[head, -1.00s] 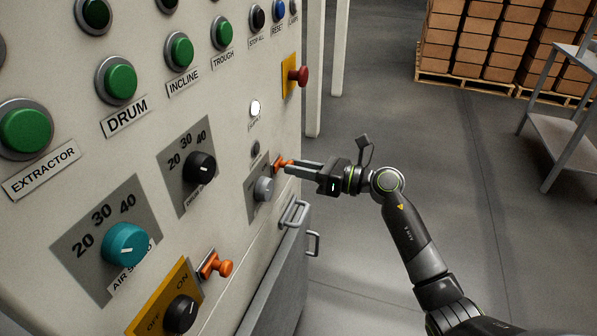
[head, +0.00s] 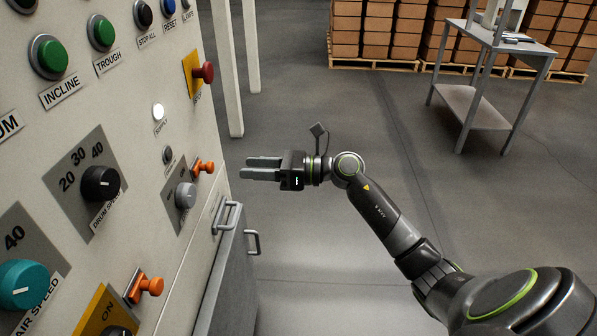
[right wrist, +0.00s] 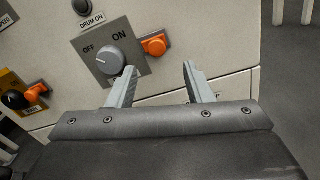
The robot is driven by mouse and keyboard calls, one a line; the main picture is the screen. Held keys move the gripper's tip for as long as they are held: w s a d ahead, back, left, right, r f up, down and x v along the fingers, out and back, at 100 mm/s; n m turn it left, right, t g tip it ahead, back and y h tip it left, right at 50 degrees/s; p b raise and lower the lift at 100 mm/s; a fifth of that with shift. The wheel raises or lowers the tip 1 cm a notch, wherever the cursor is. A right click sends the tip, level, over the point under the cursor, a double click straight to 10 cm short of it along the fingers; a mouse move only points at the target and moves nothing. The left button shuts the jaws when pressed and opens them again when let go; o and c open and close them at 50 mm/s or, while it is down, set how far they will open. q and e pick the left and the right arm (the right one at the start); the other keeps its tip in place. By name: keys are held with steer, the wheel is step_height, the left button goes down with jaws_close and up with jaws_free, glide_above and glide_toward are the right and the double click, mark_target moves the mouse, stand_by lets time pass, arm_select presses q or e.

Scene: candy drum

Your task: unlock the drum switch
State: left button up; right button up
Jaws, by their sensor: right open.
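The drum switch is a grey knob (head: 185,195) on a grey plate on the panel, and it also shows in the right wrist view (right wrist: 110,60) under a "DRUM ON" label with OFF and ON marks. An orange lock piece (head: 203,167) sits beside the knob; it shows right of ON in the right wrist view (right wrist: 154,45). My right gripper (head: 247,168) is open and empty, off the panel and to the right of the orange piece. Its fingers also show in the right wrist view (right wrist: 160,70), apart from the lock. My left gripper is out of view.
A second orange piece (head: 145,287) sits by a yellow plate lower on the panel. A red button (head: 204,72) is above. Metal handles (head: 228,216) stick out below the switch. A steel table (head: 490,60) and stacked boxes stand behind; the floor between is clear.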

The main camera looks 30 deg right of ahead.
arm_select(q)
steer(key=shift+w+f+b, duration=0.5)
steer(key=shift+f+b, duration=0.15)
steer(key=shift+b, duration=0.35)
arm_select(e)
steer(key=v, duration=1)
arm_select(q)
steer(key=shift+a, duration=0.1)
arm_select(e)
steer(key=shift+a, duration=0.1)
